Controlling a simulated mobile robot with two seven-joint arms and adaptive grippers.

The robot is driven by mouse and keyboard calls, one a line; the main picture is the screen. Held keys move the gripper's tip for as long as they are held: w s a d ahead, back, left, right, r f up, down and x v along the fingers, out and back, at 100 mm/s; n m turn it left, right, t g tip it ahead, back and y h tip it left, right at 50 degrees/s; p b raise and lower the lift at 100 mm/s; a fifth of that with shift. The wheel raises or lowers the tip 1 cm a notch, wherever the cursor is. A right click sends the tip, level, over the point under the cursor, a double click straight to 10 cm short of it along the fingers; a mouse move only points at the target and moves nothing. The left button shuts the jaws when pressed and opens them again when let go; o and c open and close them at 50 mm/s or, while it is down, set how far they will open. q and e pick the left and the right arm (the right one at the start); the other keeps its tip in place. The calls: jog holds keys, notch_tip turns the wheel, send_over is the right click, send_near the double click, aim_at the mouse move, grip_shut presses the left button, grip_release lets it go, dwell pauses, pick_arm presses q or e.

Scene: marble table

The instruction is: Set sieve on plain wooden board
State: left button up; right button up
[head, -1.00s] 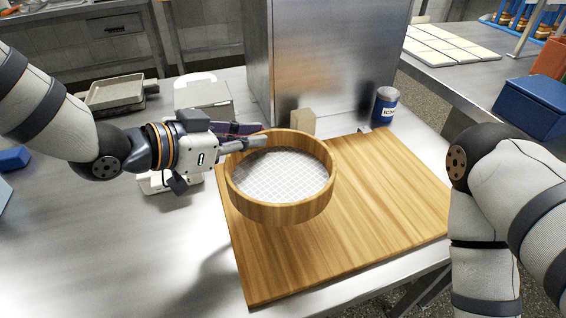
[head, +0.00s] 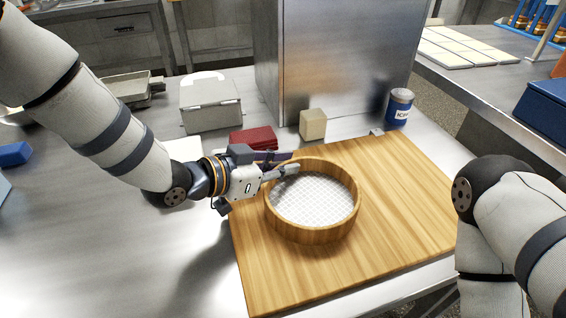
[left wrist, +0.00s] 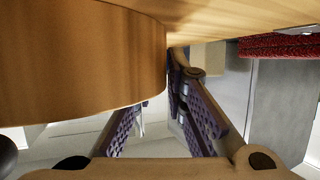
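The sieve (head: 312,234) is a round wooden hoop with a white mesh. In the head view it is level over the left middle of the plain wooden board (head: 410,215), resting on it or very slightly above; I cannot tell which. My left gripper (head: 288,169) is shut on the sieve's wall at its far left side. In the left wrist view the sieve's wall (left wrist: 80,60) fills the left side and hides part of one finger of the gripper (left wrist: 165,85). The board (left wrist: 215,20) shows along the top there. My right gripper is out of view.
A beige block (head: 313,125), a dark red item (head: 253,139) and a grey box (head: 210,104) stand behind the board. A blue-labelled can (head: 399,107) stands near its far right corner. A steel cabinet (head: 345,60) rises behind. The board's right half is clear.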

pick_arm(q)
jog(key=shift+o, duration=0.5)
jog(key=shift+r, duration=0.15)
jog(key=v, duration=0.3)
jog(key=p+v, duration=0.1)
jog(key=v, duration=0.7)
jog(key=shift+r+p, duration=0.3)
jog(key=shift+p, duration=0.1)
jog(key=shift+s+a, duration=0.35)
jog(key=shift+a, duration=0.05)
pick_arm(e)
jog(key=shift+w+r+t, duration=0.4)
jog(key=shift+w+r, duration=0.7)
